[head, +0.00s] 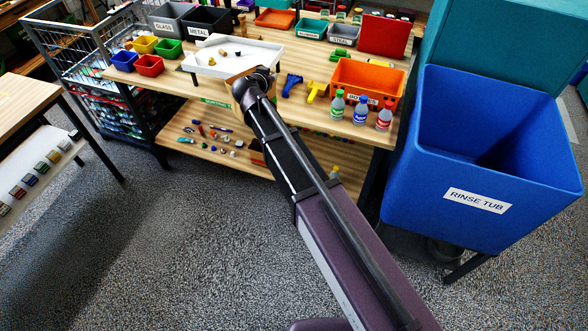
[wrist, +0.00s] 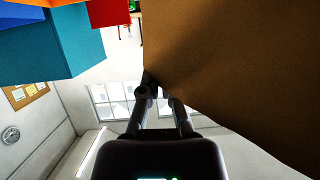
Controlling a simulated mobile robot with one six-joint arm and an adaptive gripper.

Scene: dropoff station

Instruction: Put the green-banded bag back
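No bag with a green band can be made out in either view. In the head view my arm reaches over the floor to the sorting table (head: 180,90), and its end hides most of my gripper by the table's front edge. A tan patch shows beside it there. In the wrist view my gripper (wrist: 160,92) has two dark fingers at a large plain brown surface (wrist: 230,60). That surface fills the right side; I cannot tell if it is a bag or the table. Whether the fingers hold anything is unclear.
A blue rinse tub (head: 480,150) stands at the right. A white tray (head: 215,62), an orange bin (head: 366,80) and three bottles (head: 361,112) are on the table. Small objects lie on the lower shelf (head: 190,150). A wire cage (head: 85,50) stands at the left. The floor is clear.

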